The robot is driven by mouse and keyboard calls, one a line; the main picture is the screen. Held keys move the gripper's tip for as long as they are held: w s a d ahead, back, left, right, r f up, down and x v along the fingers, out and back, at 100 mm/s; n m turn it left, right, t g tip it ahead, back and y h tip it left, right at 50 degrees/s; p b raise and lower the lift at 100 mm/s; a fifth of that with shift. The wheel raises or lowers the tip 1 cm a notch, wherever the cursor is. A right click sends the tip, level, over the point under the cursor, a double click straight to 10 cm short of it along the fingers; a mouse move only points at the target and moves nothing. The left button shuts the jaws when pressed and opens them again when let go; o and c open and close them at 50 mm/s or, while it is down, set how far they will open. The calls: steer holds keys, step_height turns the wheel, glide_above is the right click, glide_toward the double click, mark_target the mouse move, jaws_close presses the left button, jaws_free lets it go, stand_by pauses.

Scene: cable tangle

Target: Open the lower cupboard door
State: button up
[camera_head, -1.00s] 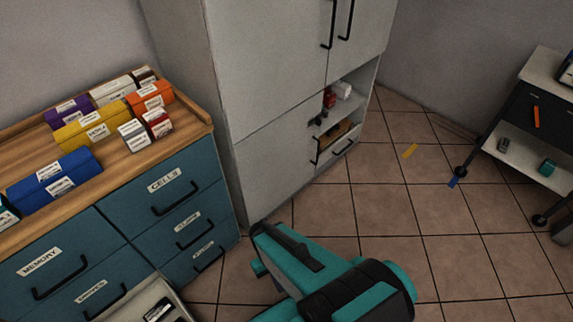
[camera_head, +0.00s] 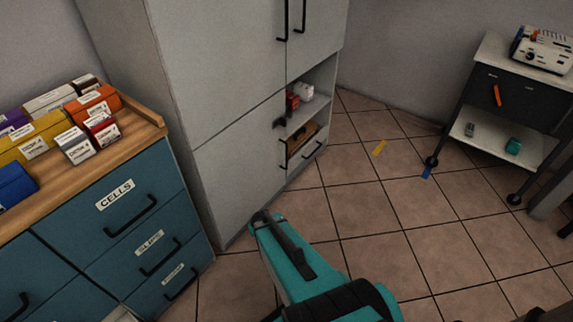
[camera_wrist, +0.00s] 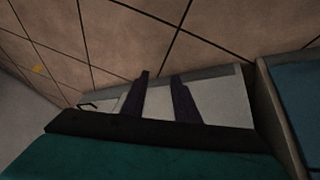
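The tall grey-white cupboard stands at the centre back in the head view. Its lower door (camera_head: 240,170) is shut, flush with the front. A dark upright handle (camera_head: 283,153) is at the door's right edge. In the wrist view a pale cupboard front (camera_wrist: 220,97) lies beyond my gripper, with a small dark handle (camera_wrist: 88,105) to the left. My gripper (camera_wrist: 159,76) shows two dark fingers apart with nothing between them. It is apart from the handle. In the head view my teal arm is at the bottom centre and hides the fingers.
A blue drawer unit (camera_head: 125,235) with boxes on top stands left, close to the cupboard. An open shelf (camera_head: 310,100) and small drawer (camera_head: 305,154) are right of the door. A wheeled cart (camera_head: 480,85) stands far right. The tiled floor between is mostly clear.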

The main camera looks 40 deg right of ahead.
steer(key=w+d+r+t+h+b, duration=0.15)
steer(key=w+d+t+b, duration=0.35)
steer(key=d, duration=0.5)
steer(key=w+d+r+t+h+b, duration=0.1)
steer(key=w+d+r+t+b, duration=0.15)
steer(key=w+d+b, duration=0.45)
steer(key=s+d+r+n+t+y+b, duration=0.1)
steer(key=d+n+t+y+b, duration=0.1)
steer(key=d+t+y+b, duration=0.1)
steer(key=s+d+r+n+t+y+b, duration=0.2)
steer(key=d+t+y+b, duration=0.1)
steer(key=d+b, duration=0.3)
steer(key=shift+s+d+y, duration=0.2)
steer(key=shift+d+y, duration=0.35)
steer(key=shift+d, duration=0.55)
steer(key=shift+w+t, duration=0.1)
steer(key=shift+t, duration=0.15)
steer(key=b, duration=0.6)
glide_above(286, 168)
steer(key=shift+w+d, duration=0.15)
steer(key=shift+d, duration=0.1)
